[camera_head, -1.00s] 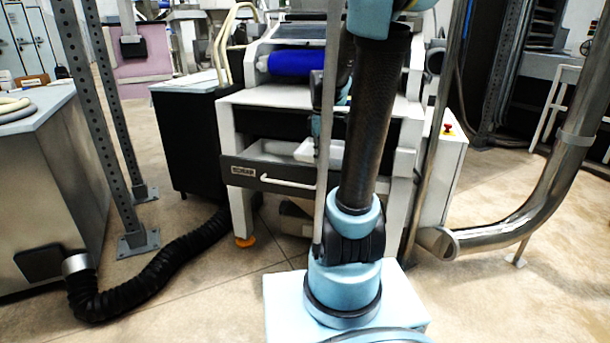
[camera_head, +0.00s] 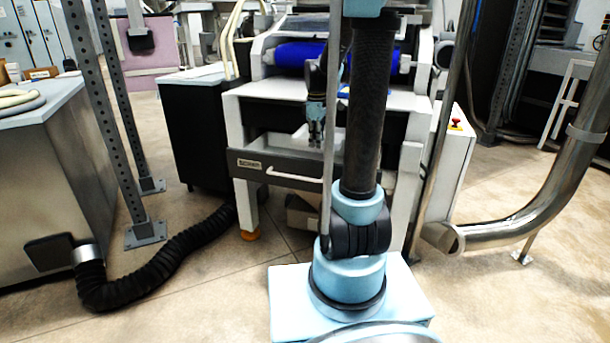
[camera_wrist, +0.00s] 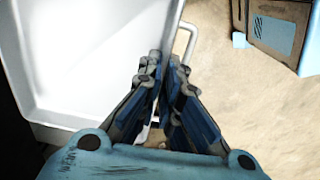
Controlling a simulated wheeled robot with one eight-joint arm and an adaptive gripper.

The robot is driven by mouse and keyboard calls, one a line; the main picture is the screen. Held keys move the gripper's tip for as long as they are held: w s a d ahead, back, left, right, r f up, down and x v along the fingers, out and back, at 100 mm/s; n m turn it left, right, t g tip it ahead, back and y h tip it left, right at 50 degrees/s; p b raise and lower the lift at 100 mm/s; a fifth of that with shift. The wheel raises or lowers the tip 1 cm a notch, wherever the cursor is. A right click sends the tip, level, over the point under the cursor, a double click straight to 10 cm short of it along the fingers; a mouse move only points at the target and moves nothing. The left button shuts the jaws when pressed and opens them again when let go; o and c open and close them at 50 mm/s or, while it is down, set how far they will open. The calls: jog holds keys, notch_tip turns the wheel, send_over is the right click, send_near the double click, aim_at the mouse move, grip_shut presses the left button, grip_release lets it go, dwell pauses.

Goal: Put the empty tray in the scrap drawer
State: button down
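The white tray (camera_wrist: 85,65) fills the left of the wrist view, empty over the part that shows. Its right edge runs to the fingertips. My gripper (camera_wrist: 163,65) points down with its fingers close together on this edge, so it looks shut on the tray's rim. In the head view my gripper (camera_head: 316,142) is over the open scrap drawer (camera_head: 305,178), with part of the tray (camera_head: 300,132) beside it. My arm hides the tray's right part. I cannot tell whether the tray touches the drawer floor.
The drawer has a pale handle (camera_head: 283,177) on its dark front. A cardboard box (camera_wrist: 285,30) is on the floor below. The sheeter's blue roller (camera_head: 297,55) is above. A steel pipe (camera_head: 520,220) stands right and a black hose (camera_head: 165,265) lies left.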

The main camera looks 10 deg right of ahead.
jog(key=w+a, duration=0.1)
jog(key=w, duration=0.2)
jog(key=w+a, duration=0.1)
jog(key=w, duration=0.4)
jog(key=shift+w+a, duration=0.3)
jog(key=shift+a, duration=0.1)
notch_tip(320, 180, down, 13)
jog(key=shift+f, duration=2.5)
jog(key=shift+f, duration=0.1)
jog(key=c, duration=1.8)
grip_release()
jog(key=shift+c, duration=0.2)
jog(key=shift+o, duration=0.2)
